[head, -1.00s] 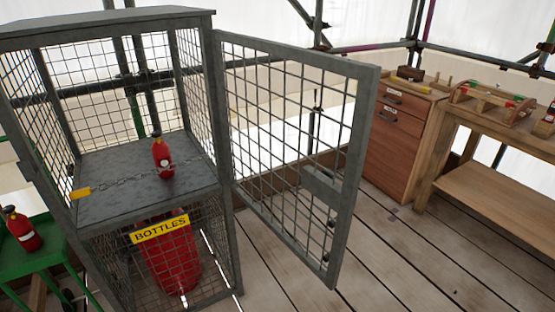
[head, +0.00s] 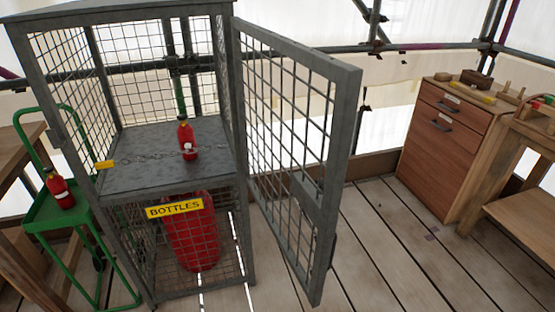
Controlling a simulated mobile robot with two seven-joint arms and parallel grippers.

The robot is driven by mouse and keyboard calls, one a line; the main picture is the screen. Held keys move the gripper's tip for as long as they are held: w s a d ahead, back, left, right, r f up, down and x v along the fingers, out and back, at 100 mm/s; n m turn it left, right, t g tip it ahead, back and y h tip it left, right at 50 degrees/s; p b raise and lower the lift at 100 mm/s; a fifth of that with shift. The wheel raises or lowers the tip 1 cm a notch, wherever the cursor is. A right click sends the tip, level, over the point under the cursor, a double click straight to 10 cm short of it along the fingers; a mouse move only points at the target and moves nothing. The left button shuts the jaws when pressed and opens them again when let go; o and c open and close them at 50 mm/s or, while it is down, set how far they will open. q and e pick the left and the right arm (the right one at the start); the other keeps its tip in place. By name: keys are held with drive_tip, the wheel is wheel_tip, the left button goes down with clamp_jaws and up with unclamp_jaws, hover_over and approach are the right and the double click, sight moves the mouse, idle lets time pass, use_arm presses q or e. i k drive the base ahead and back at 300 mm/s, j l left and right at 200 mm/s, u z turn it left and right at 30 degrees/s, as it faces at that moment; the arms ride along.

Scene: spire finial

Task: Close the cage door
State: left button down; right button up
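The grey mesh cage (head: 160,185) stands left of centre in the head view. Its upper compartment is open at the front. The cage door (head: 290,130), a grey frame with wire mesh, is hinged on the cage's right side and stands swung wide open toward me. A flat plate (head: 306,196) sits low on the door near its free edge. Neither of my grippers is in view.
A green trolley (head: 45,208) with a red bottle (head: 58,187) stands left of the cage, beside a wooden table. A larger red cylinder (head: 190,235) is behind the yellow BOTTLES sign (head: 174,208). A wooden drawer cabinet (head: 445,150) and bench stand right. Plank floor (head: 400,260) is clear between.

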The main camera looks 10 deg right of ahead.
sight(324, 210)
drive_tip(key=i+l+u, duration=0.1)
drive_tip(key=l+u, duration=0.15)
drive_tip(key=l, duration=0.15)
drive_tip(key=l+u, duration=0.3)
drive_tip(key=i+l+u, duration=0.15)
drive_tip(key=l, duration=0.3)
drive_tip(key=l+u, duration=0.15)
drive_tip(key=l, duration=0.3)
